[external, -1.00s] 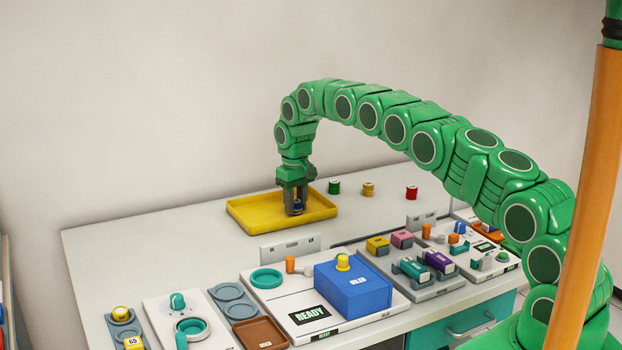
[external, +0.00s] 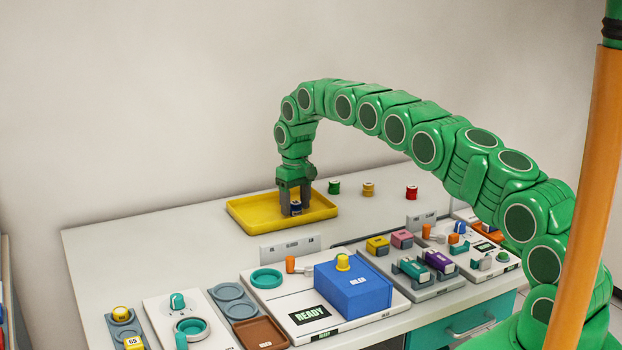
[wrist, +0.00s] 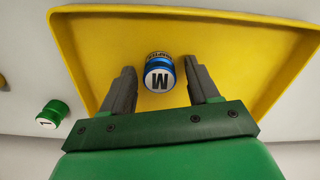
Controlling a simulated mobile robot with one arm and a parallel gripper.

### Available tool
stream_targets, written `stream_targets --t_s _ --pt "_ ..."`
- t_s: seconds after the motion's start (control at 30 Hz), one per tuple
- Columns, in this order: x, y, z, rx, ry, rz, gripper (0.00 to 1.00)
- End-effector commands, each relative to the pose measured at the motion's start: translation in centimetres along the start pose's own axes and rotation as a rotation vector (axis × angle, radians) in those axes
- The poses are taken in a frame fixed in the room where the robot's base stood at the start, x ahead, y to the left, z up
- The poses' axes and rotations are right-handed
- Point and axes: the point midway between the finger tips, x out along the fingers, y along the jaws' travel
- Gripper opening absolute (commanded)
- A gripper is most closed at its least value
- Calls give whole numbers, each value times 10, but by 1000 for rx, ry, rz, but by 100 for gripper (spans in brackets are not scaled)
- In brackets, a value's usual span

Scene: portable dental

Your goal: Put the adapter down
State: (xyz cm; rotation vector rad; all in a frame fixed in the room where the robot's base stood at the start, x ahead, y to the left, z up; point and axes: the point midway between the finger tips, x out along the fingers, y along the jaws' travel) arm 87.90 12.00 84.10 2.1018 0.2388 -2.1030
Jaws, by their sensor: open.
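The adapter appears to be the small blue cylinder (wrist: 159,72) with a white top marked "M" in the wrist view. It rests in the yellow tray (external: 250,217), and in the external view it shows as a dark blue piece (external: 295,208) low between my fingers. My gripper (wrist: 158,75) is open, with one finger on either side of the cylinder and a visible gap to each. In the external view my gripper (external: 294,204) points down into the tray. The yellow tray floor (wrist: 240,50) also shows around the cylinder in the wrist view.
Green (external: 334,187), yellow (external: 368,189) and red (external: 411,192) small cylinders stand on the table right of the tray. In front are a blue box (external: 350,290) on a white "READY" unit, a teal ring (external: 266,278) and a brown tray (external: 258,334). The table left of the tray is clear.

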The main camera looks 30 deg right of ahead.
Motion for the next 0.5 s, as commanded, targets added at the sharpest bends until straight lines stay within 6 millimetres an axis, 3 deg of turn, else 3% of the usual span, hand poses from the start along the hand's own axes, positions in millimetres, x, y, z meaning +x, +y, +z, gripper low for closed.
stream_targets --t_s 0.5 --pt "-88 0 -1 0 5 0 60"
